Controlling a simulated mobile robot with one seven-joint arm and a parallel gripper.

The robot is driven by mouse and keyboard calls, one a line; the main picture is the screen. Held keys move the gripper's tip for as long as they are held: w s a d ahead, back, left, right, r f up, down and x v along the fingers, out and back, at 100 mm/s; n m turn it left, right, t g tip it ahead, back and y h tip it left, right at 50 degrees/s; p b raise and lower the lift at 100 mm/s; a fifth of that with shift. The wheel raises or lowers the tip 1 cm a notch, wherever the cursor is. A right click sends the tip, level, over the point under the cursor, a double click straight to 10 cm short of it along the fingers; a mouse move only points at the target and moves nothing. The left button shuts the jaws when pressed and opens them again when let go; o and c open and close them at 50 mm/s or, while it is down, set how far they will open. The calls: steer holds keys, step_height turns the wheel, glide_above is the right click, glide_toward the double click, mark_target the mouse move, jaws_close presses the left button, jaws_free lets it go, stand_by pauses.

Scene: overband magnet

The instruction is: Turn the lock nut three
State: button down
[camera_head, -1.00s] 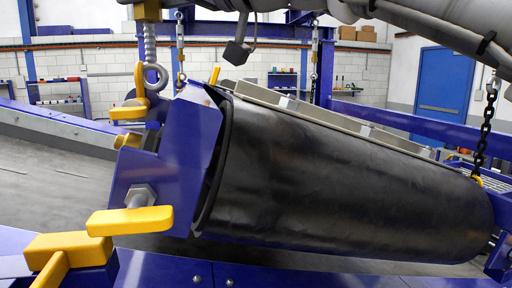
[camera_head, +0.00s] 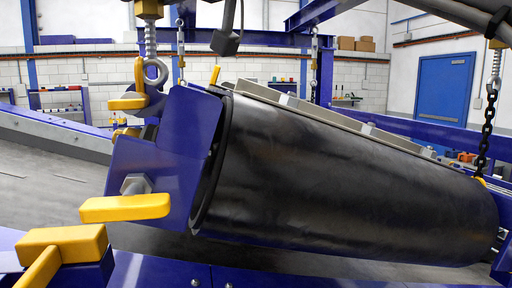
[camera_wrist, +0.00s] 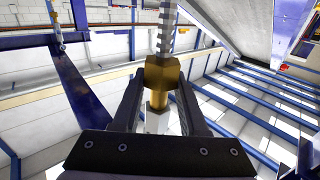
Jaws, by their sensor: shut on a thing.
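In the wrist view, my gripper (camera_wrist: 161,80) is shut on a brass lock nut (camera_wrist: 163,70), with one finger on each side. A grey threaded rod (camera_wrist: 165,30) rises above the nut, and a narrower brass part sits below it between the fingers. In the head view, a brass nut (camera_head: 148,9) sits on the left threaded hanger above an eye bolt, and another brass nut (camera_head: 497,43) sits above the right chain. I cannot tell from a label which nut is number three.
The large black magnet drum (camera_head: 340,180) hangs tilted between blue end plates (camera_head: 185,145). Yellow handles (camera_head: 125,207) and a yellow block (camera_head: 62,243) stand at the lower left. A dark part hangs at top centre (camera_head: 225,40). Blue beams cross the wrist view.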

steer(key=shift+m+t+h+b, duration=0.7)
steer(key=shift+m+t+h, duration=0.65)
steer(key=shift+t, duration=0.25)
steer(key=shift+h, duration=0.25)
steer(key=shift+f+m+t+h+b, duration=0.1)
steer(key=shift+m+t+h+b, duration=0.45)
steer(key=shift+m+t+h, duration=0.2)
steer(key=shift+c, duration=1.8)
jaws_free()
steer(key=b+v, duration=0.1)
steer(key=v, duration=0.7)
steer(key=shift+b, duration=0.4)
steer(key=shift+o, duration=0.3)
steer(key=o, duration=0.3)
